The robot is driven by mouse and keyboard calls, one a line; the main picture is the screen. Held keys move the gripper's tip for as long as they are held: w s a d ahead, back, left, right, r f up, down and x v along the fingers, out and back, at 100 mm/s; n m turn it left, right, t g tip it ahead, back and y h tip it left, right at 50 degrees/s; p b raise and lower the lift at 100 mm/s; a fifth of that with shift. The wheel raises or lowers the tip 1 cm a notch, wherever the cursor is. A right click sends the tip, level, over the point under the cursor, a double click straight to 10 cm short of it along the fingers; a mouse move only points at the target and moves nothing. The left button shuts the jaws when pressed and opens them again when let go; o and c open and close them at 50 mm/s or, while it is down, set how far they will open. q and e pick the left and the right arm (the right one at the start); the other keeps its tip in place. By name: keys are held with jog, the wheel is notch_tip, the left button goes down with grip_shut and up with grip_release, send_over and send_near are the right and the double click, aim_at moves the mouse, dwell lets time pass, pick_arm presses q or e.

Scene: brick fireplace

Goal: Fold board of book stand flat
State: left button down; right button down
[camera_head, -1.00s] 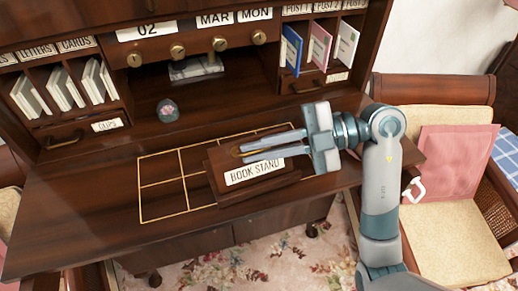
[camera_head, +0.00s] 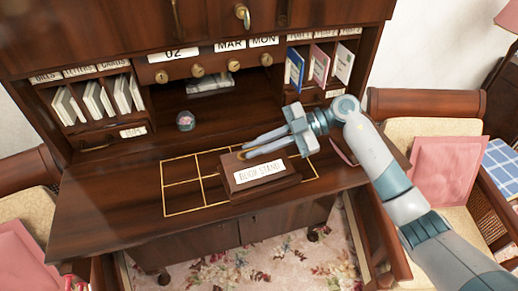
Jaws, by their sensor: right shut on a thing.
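The dark wooden book stand (camera_head: 268,186) with a white "BOOK STAND" label sits on the desk's writing surface, over the right part of a gold-lined grid. Its board lies low, close to the base; its exact angle is hard to tell. My right gripper (camera_head: 243,151) comes in from the right, its two fingers reaching over the top of the stand and shut on the board near its back edge. The fingers hide part of the board.
The desk (camera_head: 120,205) has free surface left of the stand. A small glass paperweight (camera_head: 185,121) stands behind the grid. Pigeonholes with cards (camera_head: 95,101) and coloured envelopes (camera_head: 319,66) rise at the back. A cushioned chair (camera_head: 440,150) stands at the right.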

jog(key=shift+w+a+f, duration=0.15)
jog(key=shift+w+f, duration=0.45)
jog(key=shift+f, duration=0.3)
pick_arm(q)
jog(key=shift+w+f, duration=0.15)
jog(key=shift+w, duration=0.2)
pick_arm(e)
jog(key=shift+w+a+f, duration=0.1)
jog(key=shift+w+f, duration=0.1)
jog(key=shift+f, duration=0.25)
pick_arm(q)
jog(key=shift+s, duration=0.1)
pick_arm(e)
jog(key=c, duration=2.2)
grip_release()
jog(key=shift+f, duration=0.1)
pick_arm(q)
jog(key=shift+f+b, duration=0.1)
jog(key=shift+b, duration=0.2)
